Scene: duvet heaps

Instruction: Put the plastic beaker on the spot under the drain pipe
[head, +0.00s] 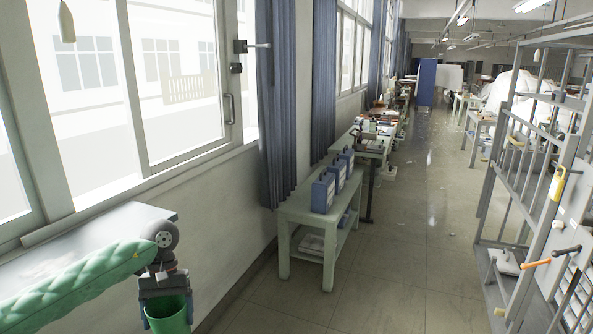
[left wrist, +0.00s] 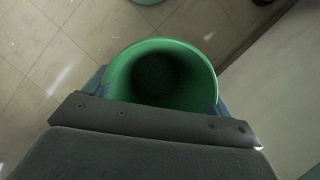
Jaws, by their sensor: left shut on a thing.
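The green plastic beaker (head: 168,316) is at the bottom of the head view, in my left gripper (head: 165,296). The gripper is shut on it and holds it clear of the floor, mouth upward. In the left wrist view the beaker (left wrist: 160,62) shows its round open rim and dark inside, with the fingers of my left gripper (left wrist: 158,95) at its two sides. I cannot make out the drain pipe or the spot under it in either view. My right gripper is not in view.
A pale table (head: 90,240) stands under the window at the left. A green bench (head: 310,212) with blue cases (head: 323,192) stands along the wall ahead. A metal rack (head: 510,200) stands at the right. The tiled floor (head: 390,260) between is clear.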

